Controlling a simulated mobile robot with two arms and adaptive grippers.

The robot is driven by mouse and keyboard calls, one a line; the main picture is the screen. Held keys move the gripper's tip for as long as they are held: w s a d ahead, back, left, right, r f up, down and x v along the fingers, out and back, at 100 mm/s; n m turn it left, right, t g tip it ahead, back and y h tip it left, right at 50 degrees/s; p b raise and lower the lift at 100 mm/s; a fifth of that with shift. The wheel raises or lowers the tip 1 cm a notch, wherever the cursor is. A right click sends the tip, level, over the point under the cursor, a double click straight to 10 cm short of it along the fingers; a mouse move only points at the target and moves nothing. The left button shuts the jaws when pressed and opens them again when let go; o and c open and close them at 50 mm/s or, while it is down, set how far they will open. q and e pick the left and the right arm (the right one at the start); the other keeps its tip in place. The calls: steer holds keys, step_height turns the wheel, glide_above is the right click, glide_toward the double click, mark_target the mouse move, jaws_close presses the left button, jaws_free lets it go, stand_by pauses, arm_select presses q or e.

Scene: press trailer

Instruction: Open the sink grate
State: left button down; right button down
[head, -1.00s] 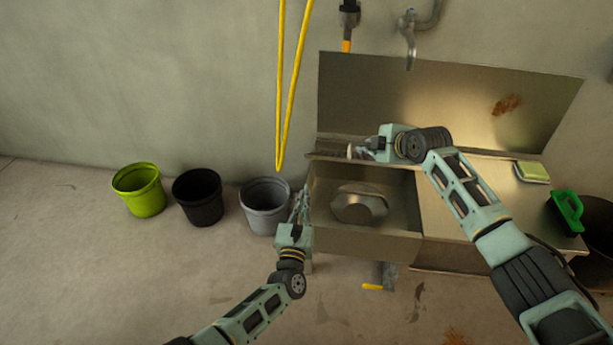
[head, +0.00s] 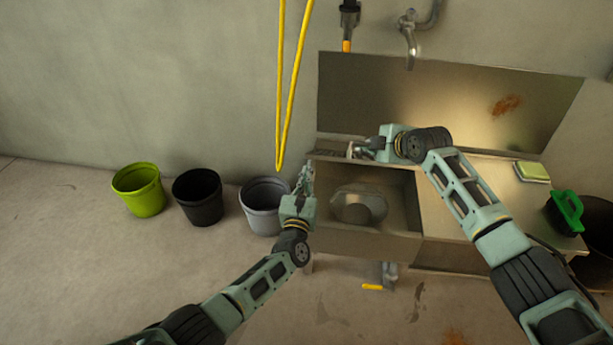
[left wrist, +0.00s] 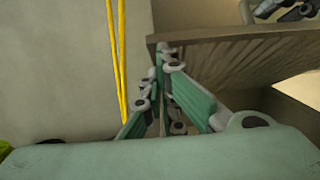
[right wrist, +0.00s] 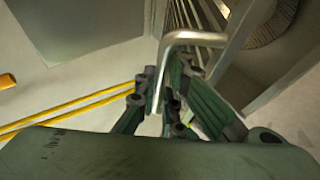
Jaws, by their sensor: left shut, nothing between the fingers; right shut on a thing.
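The metal sink (head: 365,243) stands against the wall, its basin visible with a rounded, faceted metal shape (head: 358,205) at the bottom. In the right wrist view, parallel metal bars (right wrist: 182,18), apparently the grate, run beside the basin; their tilt is unclear. My right gripper (head: 353,149) is at the basin's back left edge. It is shut on a bent metal rod (right wrist: 193,36), seemingly the grate's handle, also seen in the right wrist view. My left gripper (head: 306,170) is shut and empty beside the sink's left edge. Contact with the sink cannot be told.
A yellow hose (head: 290,90) hangs left of the sink. Green (head: 139,190), black (head: 198,197) and grey (head: 262,205) buckets stand on the floor left. A tap (head: 409,40) is above.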

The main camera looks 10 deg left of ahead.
steer(key=shift+r, duration=0.1)
arm_select(q)
steer(key=shift+w+a+r, duration=0.1)
steer(key=shift+w+r, duration=0.15)
steer(key=shift+r, duration=0.25)
steer(key=shift+w+r, duration=0.25)
steer(key=shift+r, duration=0.2)
arm_select(e)
steer(key=shift+a+f, duration=0.1)
steer(key=shift+f, duration=0.15)
arm_select(q)
steer(key=shift+r, duration=0.2)
arm_select(e)
steer(key=c, duration=1.9)
jaws_free()
steer(key=shift+s, duration=0.15)
steer(key=shift+o, duration=0.2)
steer(key=shift+s, duration=0.1)
